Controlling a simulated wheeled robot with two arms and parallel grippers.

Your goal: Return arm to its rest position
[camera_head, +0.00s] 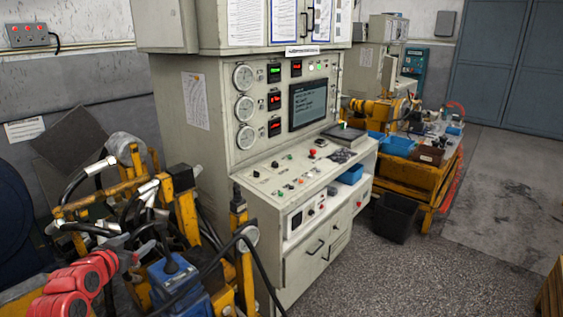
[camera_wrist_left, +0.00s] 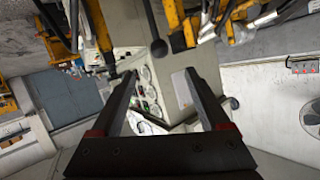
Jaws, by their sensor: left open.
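My left arm (camera_head: 75,282), with red rounded links, comes in at the lower left of the head view. Its gripper (camera_head: 142,250) is beside the yellow frame with hoses and a blue motor block (camera_head: 178,280). In the left wrist view the two dark fingers of the left gripper (camera_wrist_left: 160,88) stand apart with nothing between them. Beyond the fingers the control cabinet shows tilted, with its gauges (camera_wrist_left: 147,85). My right gripper is in neither view.
The beige control cabinet (camera_head: 265,195) with gauges, screen and buttons stands in the middle. Yellow frame parts and black hoses (camera_head: 130,205) crowd the left arm. A black bin (camera_head: 395,218) stands by a yellow workbench (camera_head: 420,175).

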